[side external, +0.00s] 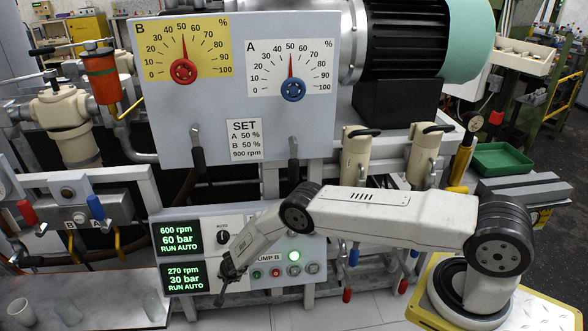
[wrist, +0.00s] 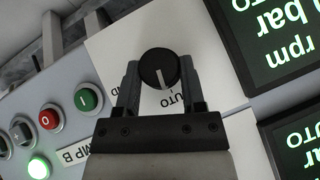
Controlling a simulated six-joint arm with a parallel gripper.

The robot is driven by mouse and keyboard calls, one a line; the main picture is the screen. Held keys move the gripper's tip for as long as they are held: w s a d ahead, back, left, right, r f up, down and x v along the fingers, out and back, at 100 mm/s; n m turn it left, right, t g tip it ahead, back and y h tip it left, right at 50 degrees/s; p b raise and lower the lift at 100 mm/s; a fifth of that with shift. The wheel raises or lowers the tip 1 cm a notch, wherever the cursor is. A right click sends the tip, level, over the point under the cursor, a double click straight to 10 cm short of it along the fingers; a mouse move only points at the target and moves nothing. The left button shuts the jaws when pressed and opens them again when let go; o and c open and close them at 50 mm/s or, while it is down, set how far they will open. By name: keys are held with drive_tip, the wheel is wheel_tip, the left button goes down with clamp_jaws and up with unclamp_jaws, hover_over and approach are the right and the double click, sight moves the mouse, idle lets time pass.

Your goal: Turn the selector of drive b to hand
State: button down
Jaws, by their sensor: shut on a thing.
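A round black selector knob (wrist: 158,70) with a white pointer line stands between my gripper's fingers (wrist: 158,82). The fingers touch it on both sides. The pointer line runs toward my palm, beside letters reading "UTO"; "ND" shows left of the left finger. A partly hidden label ending "MP B" is nearby. In the side view, my gripper (side external: 221,290) is at the lower row of the control panel (side external: 208,216), beside the "PUMP B" label (side external: 268,262), and hides the knob. The lower display (side external: 184,276) reads 270 rpm, 30 bar, RUN AUTO.
An upper selector (side external: 223,238) marked AUTO sits above, beside a display (side external: 181,237) reading 600 rpm, 60 bar, RUN AUTO. In the wrist view, a green button (wrist: 89,97) and a red button (wrist: 49,117) sit left of my gripper.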

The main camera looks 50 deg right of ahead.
idle(0.3)
drive_tip(key=shift+c, duration=1)
unclamp_jaws()
drive_tip(key=shift+s+r, duration=0.15)
drive_tip(key=shift+r, duration=0.1)
drive_tip(key=v, duration=0.7)
drive_tip(key=shift+r, duration=0.1)
